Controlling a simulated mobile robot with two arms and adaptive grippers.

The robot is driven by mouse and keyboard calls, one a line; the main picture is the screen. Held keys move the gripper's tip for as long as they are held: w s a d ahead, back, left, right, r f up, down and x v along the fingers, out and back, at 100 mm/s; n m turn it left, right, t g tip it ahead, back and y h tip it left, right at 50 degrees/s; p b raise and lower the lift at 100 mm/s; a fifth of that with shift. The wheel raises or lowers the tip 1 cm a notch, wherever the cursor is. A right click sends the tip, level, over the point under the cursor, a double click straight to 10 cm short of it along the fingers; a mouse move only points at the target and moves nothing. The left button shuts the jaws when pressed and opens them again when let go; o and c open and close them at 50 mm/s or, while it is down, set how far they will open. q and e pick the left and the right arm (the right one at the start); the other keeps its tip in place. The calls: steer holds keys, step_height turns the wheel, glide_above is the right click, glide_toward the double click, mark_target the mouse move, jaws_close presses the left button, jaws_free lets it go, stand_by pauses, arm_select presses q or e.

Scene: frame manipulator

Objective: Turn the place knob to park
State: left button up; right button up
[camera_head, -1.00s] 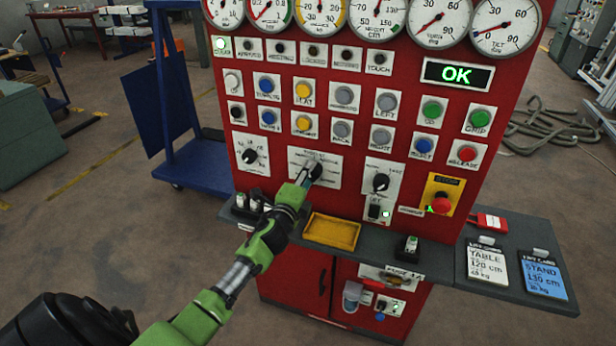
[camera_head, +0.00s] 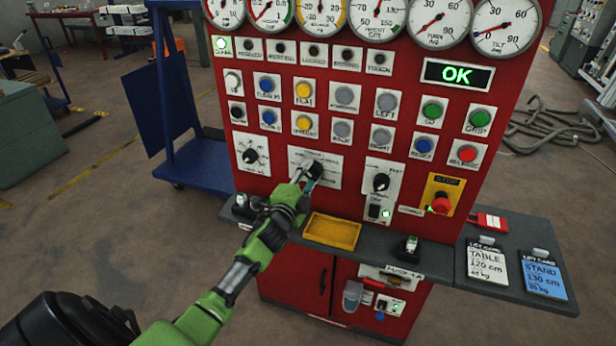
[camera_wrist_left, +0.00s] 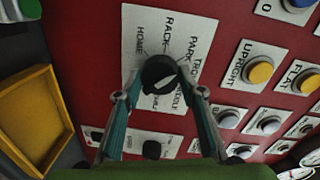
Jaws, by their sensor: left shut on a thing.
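The place knob (camera_head: 315,168) is a dark round knob on a white label plate (camera_head: 299,158) on the red panel. In the left wrist view the knob (camera_wrist_left: 158,72) sits between the two fingertips, and the words HOME, RACK and PARK are legible around it; other words are partly covered. My left gripper (camera_head: 309,178) reaches up to the knob from below. In the wrist view the gripper (camera_wrist_left: 158,87) is shut on the knob, a finger on each side. I cannot tell which word the knob points at. My right gripper is not in view.
A second dark knob (camera_head: 250,155) is left of the plate and another (camera_head: 381,182) is right of it. A yellow tray (camera_head: 332,232) lies on the ledge below. A red stop button (camera_head: 441,202) is at right. Rows of buttons sit above.

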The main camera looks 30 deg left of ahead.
arm_select(q)
steer(key=o, duration=1.1)
steer(key=v, duration=1.2)
